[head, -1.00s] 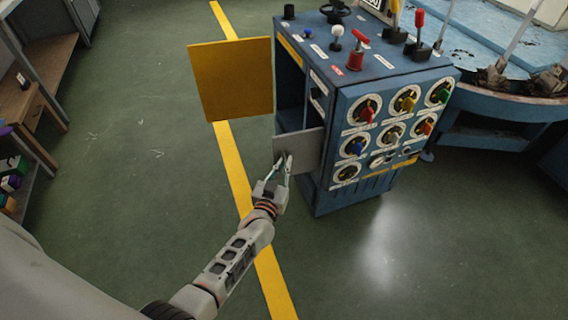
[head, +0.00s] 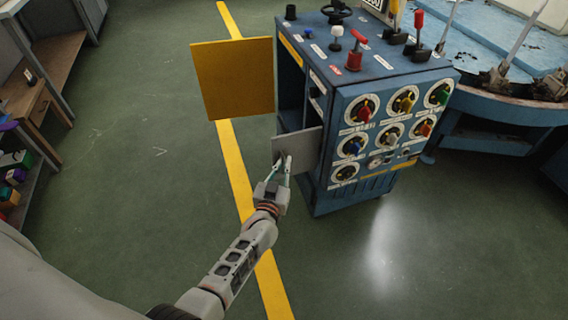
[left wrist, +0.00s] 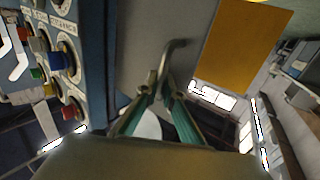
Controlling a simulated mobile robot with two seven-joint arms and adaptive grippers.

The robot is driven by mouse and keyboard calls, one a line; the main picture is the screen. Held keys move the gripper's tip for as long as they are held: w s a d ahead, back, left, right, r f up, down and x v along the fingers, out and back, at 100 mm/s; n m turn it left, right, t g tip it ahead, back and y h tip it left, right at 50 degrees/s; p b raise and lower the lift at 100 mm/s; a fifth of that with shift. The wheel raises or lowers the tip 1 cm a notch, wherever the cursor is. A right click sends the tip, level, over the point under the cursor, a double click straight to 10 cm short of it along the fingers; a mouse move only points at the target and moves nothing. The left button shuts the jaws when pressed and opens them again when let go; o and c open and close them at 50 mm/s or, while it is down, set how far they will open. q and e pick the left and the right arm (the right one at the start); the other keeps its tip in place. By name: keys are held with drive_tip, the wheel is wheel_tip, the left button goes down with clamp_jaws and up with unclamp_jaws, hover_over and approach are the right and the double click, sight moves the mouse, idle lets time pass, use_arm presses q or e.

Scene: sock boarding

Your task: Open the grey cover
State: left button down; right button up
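The grey cover (head: 297,150) is a flat panel standing out from the lower left side of the blue cabinet (head: 345,100), partly open. In the left wrist view the grey cover (left wrist: 135,35) fills the top middle, with a bent grey handle (left wrist: 165,62) on it. My left gripper (head: 284,163) is at the cover's outer face. Its fingertips (left wrist: 158,92) come together around the lower end of the handle and appear closed on it. The exact contact is partly hidden. My right gripper is not in view.
A yellow panel (head: 232,78) stands open above and left of the grey cover. Knobs and dials cover the cabinet's front, with levers on top. A wooden bench (head: 35,95) stands far left. The green floor left of the cabinet is clear.

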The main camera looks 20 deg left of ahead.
use_arm(q)
drive_tip(key=c, duration=2.5)
unclamp_jaws()
drive_tip(key=shift+a+f, duration=0.1)
drive_tip(key=shift+s, duration=0.15)
drive_tip(key=s, duration=0.7)
drive_tip(key=shift+s+d, duration=0.2)
drive_tip(key=shift+d, duration=0.2)
